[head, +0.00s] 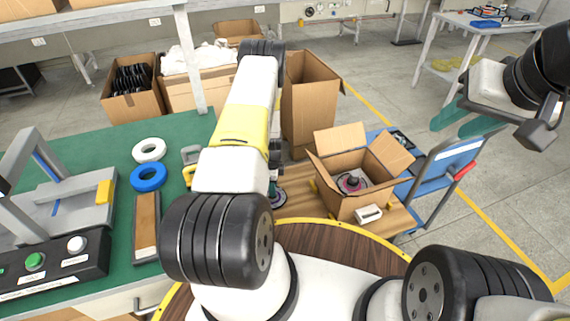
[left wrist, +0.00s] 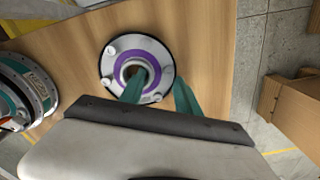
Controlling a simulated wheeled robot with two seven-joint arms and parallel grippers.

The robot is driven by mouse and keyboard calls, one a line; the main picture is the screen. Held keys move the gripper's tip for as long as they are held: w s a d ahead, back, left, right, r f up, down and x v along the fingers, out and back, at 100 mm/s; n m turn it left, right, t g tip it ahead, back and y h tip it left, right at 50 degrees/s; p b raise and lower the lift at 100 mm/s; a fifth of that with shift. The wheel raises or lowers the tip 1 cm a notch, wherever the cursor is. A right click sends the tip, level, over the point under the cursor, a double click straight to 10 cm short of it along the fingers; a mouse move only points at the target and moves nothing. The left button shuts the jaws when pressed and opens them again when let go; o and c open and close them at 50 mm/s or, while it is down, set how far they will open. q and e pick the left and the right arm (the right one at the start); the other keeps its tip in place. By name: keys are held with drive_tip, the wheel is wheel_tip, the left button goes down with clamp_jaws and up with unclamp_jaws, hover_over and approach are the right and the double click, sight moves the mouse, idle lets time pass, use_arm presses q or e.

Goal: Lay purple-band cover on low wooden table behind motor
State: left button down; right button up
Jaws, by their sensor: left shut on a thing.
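The purple-band cover (left wrist: 112,62), a pale metal disc with a purple ring and round bosses, lies flat at or just above the low wooden table (left wrist: 205,35). My left gripper (left wrist: 160,92) is shut on its rim, one finger in the centre opening and one outside. Whether the cover touches the wood is unclear. In the head view my left arm hides most of the cover (head: 279,198); the table (head: 300,205) shows beside it. The motor (left wrist: 22,92), with a teal and metal rim, stands at the left of the wrist view. My right gripper (head: 463,119) is open and empty.
An open carton (head: 350,203) holding a part with a purplish ring stands at the right on the table, a small white device (head: 368,214) before it. A blue cart (head: 450,160) is beyond. The green bench (head: 110,150) at left holds a white ring and blue ring.

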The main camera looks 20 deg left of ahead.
use_arm(q)
drive_tip(key=shift+f, duration=0.15)
drive_tip(key=c, duration=0.9)
unclamp_jaws()
drive_tip(key=shift+o, duration=0.2)
